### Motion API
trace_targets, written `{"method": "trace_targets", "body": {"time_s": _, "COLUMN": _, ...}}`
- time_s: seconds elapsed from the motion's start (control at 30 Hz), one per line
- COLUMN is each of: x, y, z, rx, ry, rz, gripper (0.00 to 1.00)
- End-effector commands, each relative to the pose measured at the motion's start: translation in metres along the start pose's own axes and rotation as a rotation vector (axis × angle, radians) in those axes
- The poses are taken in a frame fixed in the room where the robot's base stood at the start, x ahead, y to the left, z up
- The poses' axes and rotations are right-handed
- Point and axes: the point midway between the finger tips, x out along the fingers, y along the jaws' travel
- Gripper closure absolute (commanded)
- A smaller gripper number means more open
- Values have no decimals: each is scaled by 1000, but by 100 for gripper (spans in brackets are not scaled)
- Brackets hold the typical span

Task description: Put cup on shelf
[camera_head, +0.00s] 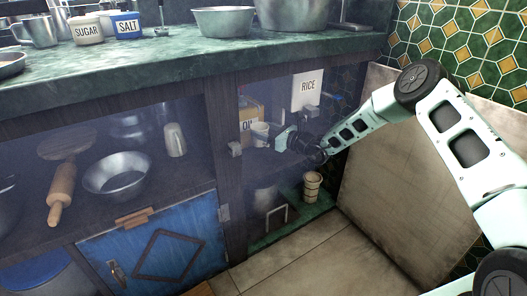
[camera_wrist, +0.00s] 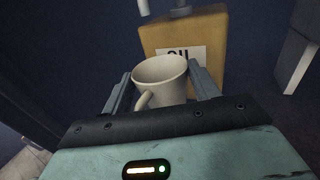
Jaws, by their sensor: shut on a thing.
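A white cup (camera_wrist: 163,84) with its handle toward the camera sits upright between the two fingers of my gripper (camera_wrist: 163,92) in the wrist view. The fingers are shut on it from both sides. In the head view the cup (camera_head: 260,131) shows in the right-hand open compartment under the counter, just left of my gripper (camera_head: 278,137). The compartment has a shelf (camera_head: 262,156) behind and below the cup. I cannot tell whether the cup touches the shelf.
An oil box (camera_wrist: 185,35) stands close behind the cup. A white rice packet (camera_head: 307,90) is to the right. A ribbed beige pot (camera_head: 312,186) stands lower down. A dark wooden post (camera_head: 228,150) bounds the compartment on the left. The counter (camera_head: 180,58) hangs above.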

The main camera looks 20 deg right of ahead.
Motion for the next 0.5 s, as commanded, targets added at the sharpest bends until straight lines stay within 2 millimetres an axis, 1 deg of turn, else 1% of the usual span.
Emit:
{"method": "trace_targets", "body": {"time_s": 0.03, "x": 0, "y": 0, "z": -11, "rx": 0, "ry": -1, "rz": 1, "gripper": 66}}
{"method": "trace_targets", "body": {"time_s": 0.17, "x": 0, "y": 0, "z": -20, "rx": -1, "ry": -3, "rz": 0, "gripper": 66}}
{"method": "trace_targets", "body": {"time_s": 0.4, "x": 0, "y": 0, "z": -59, "rx": -1, "ry": -2, "rz": 0, "gripper": 66}}
{"method": "trace_targets", "body": {"time_s": 0.5, "x": 0, "y": 0, "z": -64, "rx": -1, "ry": -3, "rz": 0, "gripper": 66}}
